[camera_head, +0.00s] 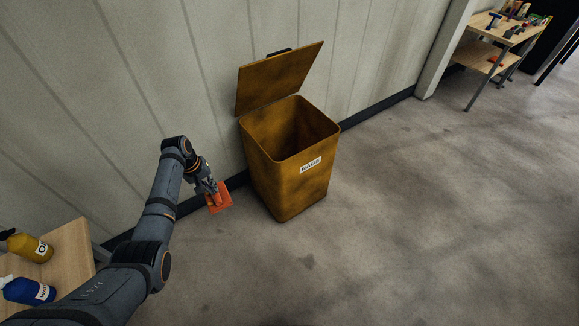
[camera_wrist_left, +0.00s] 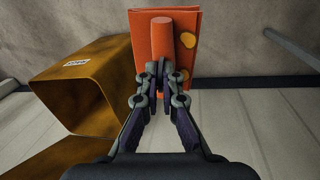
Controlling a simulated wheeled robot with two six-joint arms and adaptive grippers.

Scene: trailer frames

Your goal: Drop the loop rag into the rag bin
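The rag bin (camera_head: 290,185) is a yellow-brown, stained box with a white label reading RAGS, and its hinged lid (camera_head: 278,78) stands open toward the wall. It also shows in the left wrist view (camera_wrist_left: 85,95), at the left. The loop rag (camera_head: 219,197) is orange and hangs from my left gripper (camera_head: 212,190), left of the bin and outside it. In the left wrist view the rag (camera_wrist_left: 198,40) has yellow spots and a raised loop (camera_wrist_left: 162,40), with the left gripper's fingers (camera_wrist_left: 162,72) closed on the loop. My right gripper is not in view.
A wooden table (camera_head: 72,258) at the lower left holds a yellow bottle (camera_head: 28,247) and a blue bottle (camera_head: 28,290). A workbench (camera_head: 500,30) with several tools stands at the top right. A panelled wall is behind the bin. The concrete floor to the right is clear.

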